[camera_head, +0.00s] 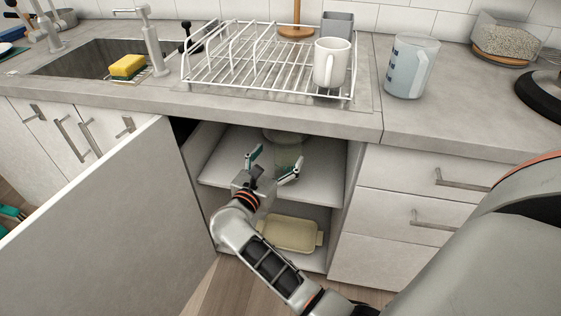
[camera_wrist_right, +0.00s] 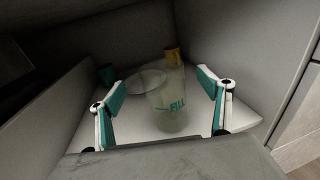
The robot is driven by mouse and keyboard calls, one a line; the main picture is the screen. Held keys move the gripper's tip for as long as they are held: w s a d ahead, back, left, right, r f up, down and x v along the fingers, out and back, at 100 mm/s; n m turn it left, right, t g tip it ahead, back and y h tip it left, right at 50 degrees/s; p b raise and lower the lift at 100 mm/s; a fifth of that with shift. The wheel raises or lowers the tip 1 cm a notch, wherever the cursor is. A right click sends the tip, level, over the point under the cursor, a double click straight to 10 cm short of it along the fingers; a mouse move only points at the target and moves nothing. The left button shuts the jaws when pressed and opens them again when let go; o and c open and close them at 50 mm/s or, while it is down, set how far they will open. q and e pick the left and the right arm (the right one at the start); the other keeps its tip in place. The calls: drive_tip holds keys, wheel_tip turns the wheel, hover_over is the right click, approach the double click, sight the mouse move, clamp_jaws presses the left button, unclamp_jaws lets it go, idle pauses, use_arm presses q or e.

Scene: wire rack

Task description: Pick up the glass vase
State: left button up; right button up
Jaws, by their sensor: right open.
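The glass vase (camera_head: 287,153) appears as a clear, greenish vessel on the upper shelf inside the open cabinet under the counter. In the right wrist view a clear glass vessel (camera_wrist_right: 172,112) with teal lettering stands ahead between the fingers. My right gripper (camera_head: 272,165) is open and empty at the shelf's front, with its fingertips spread before the glass. Its teal-padded fingers (camera_wrist_right: 160,95) frame the glass in the wrist view, and I see no grip on it. Part of my left gripper (camera_head: 12,212) shows at the left edge, too cut off to judge.
The open cabinet door (camera_head: 95,215) stands left of my right arm. The counter (camera_head: 300,118) overhangs the shelf (camera_head: 222,165). A pale yellow dish (camera_head: 290,234) lies below.

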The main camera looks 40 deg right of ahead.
sight(292, 136)
drive_tip(key=shift+x, duration=3.5)
drive_tip(key=shift+s, duration=0.1)
drive_tip(key=c, duration=1.7)
drive_tip(key=shift+r, duration=0.15)
drive_tip(key=shift+c, duration=1.1)
